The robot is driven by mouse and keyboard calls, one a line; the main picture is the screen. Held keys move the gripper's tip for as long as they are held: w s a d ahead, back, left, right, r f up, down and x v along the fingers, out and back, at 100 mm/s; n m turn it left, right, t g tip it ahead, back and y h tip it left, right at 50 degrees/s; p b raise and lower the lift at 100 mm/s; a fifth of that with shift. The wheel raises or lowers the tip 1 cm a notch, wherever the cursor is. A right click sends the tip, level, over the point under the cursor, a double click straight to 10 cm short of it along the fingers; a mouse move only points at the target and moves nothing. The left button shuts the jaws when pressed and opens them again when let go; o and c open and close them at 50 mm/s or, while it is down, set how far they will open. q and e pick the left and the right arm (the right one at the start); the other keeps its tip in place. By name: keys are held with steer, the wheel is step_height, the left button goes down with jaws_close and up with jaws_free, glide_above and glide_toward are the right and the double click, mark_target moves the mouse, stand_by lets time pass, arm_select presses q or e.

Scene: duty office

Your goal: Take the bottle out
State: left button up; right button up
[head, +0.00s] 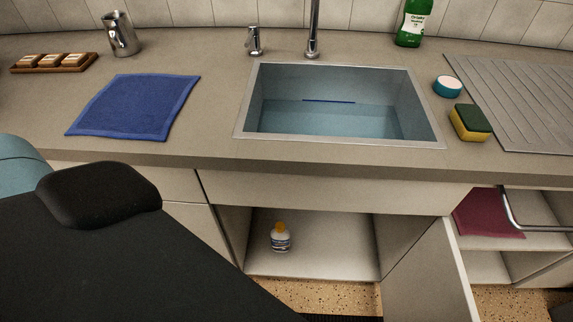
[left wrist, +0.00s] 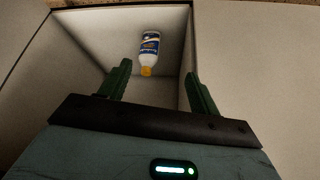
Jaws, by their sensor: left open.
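A small white bottle (head: 280,239) with a yellow cap and a blue label stands upright inside the open cabinet (head: 330,262) under the sink. It also shows in the left wrist view (left wrist: 149,52), ahead of my left gripper (left wrist: 160,86). The two green fingers are apart with nothing between them, and the bottle lies beyond their tips. In the head view my dark left arm fills the lower left; its gripper is not visible there. My right gripper is in neither view.
The cabinet door (head: 430,275) stands open on the right. A sink (head: 340,105) with water is above. A blue cloth (head: 135,106), sponge (head: 470,122) and green bottle (head: 411,22) are on the counter. A red cloth (head: 487,214) hangs near a rail at right.

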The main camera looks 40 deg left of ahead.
arm_select(q)
steer(key=w+a+f+n+g+y+b, duration=0.1)
steer(key=w+f+n+b, duration=0.2)
steer(key=w+b, duration=0.3)
steer(key=w+a+f+n+g+y+b, duration=0.1)
steer(key=w+f+n+b, duration=0.3)
steer(key=w, duration=0.9)
steer(key=w+a+f+n+g+b, duration=0.1)
steer(key=w+f+n+g+b, duration=0.1)
steer(key=w+n+b, duration=0.3)
steer(key=w+f+b, duration=0.1)
steer(key=w+b, duration=0.3)
steer(key=b, duration=0.1)
steer(key=shift+w+a+f+g+y, duration=0.2)
steer(key=shift+f+g+y, duration=0.1)
steer(key=shift+f+y, duration=0.1)
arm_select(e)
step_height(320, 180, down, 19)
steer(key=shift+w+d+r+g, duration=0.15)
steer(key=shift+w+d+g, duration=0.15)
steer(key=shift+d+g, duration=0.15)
